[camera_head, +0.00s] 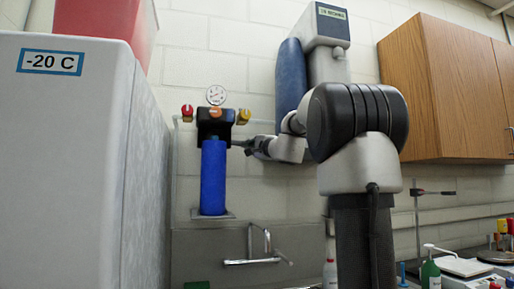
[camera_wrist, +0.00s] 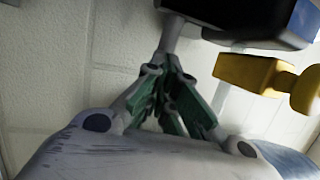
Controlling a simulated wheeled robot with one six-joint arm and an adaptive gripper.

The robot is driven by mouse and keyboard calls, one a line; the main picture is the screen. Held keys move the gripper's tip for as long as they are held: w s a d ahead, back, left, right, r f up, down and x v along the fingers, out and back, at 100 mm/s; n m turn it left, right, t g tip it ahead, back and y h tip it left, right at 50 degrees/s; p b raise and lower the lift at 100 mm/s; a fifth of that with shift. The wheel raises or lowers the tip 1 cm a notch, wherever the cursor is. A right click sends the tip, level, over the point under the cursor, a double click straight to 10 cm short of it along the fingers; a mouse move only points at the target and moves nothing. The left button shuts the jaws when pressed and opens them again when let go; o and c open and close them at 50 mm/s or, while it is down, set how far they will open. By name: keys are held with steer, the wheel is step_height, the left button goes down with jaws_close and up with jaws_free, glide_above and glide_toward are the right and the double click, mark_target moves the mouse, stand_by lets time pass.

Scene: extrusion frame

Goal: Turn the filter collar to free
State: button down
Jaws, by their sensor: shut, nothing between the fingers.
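The filter has a tall blue housing (camera_head: 213,178) that hangs upright under a black head (camera_head: 214,122) on the wall. I cannot make out the collar as a separate part; the dark band at the top of the blue housing may be it. My gripper (camera_head: 238,145) is just right of the filter, near the bottom of the black head. In the wrist view my gripper (camera_wrist: 166,80) shows its green-padded fingers close together with nothing between them. A black block (camera_wrist: 255,18) and a yellow valve (camera_wrist: 258,75) are to its upper right. I cannot tell whether the fingers touch the filter.
A round gauge (camera_head: 216,95) tops the filter, with a red knob (camera_head: 187,111) and a yellow knob (camera_head: 243,116) at its sides. A faucet (camera_head: 258,246) is below. A large grey freezer (camera_head: 65,170) fills the left. A wooden cabinet (camera_head: 440,90) hangs right.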

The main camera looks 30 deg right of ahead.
steer(key=shift+w+r, duration=0.2)
steer(key=shift+w, duration=0.55)
steer(key=shift+w, duration=0.1)
steer(key=shift+w+d+r, duration=0.1)
steer(key=shift+w, duration=0.8)
